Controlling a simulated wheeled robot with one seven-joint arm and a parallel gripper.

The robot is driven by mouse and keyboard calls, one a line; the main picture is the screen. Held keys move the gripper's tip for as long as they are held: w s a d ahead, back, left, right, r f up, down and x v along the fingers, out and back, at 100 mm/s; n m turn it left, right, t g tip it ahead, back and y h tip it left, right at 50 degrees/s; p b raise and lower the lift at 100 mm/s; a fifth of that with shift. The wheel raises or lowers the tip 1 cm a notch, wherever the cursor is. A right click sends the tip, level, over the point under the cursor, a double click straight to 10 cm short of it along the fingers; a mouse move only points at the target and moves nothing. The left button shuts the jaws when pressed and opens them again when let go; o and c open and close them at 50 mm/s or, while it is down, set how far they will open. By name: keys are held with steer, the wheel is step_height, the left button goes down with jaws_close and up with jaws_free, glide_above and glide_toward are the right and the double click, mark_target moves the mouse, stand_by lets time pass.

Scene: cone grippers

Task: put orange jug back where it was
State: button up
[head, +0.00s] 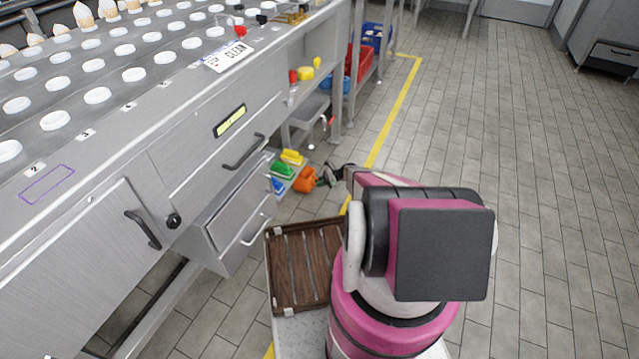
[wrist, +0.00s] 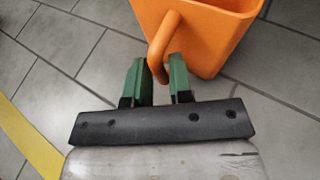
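The orange jug (head: 304,180) is low beside the counter in the head view, just right of the low shelf with the coloured pieces. In the wrist view the jug (wrist: 203,35) fills the top right, with floor tiles around it. Its loop handle sits between the green fingertips of my gripper (wrist: 160,82). In the head view my gripper (head: 328,176) is small and dark at the jug's right side. Whether the jug's base touches anything is hidden.
Green, yellow and blue pieces lie on the low shelf (head: 281,170). An open drawer (head: 238,222) juts out from the counter. A brown slatted tray (head: 290,262) is beside my base. Red (head: 360,62) and blue crates stand farther back. The tiled floor at right is clear.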

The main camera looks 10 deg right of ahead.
steer(key=shift+o, duration=1)
steer(key=shift+d+r, duration=0.1)
steer(key=shift+r, duration=0.1)
steer(key=w+v, duration=0.1)
steer(key=v, duration=1)
steer(key=s+a+r+n+g+h, duration=0.1)
steer(key=s+a+r+n+h, duration=0.35)
steer(key=s+r, duration=0.65)
steer(key=s+a+r+n+g+h, duration=0.2)
steer(key=s+a+r+n, duration=0.4)
steer(key=r, duration=0.8)
steer(key=s+a+r+n+t+h, duration=0.1)
steer(key=s+a+r+n+h, duration=0.1)
steer(key=s+r, duration=0.8)
steer(key=s+a+r+n+t+h, duration=0.1)
steer(key=s+r+n+h, duration=0.4)
steer(key=s+r, duration=0.5)
steer(key=shift+a+r+n, duration=0.25)
steer(key=shift+a+n, duration=0.2)
steer(key=shift+a, duration=0.4)
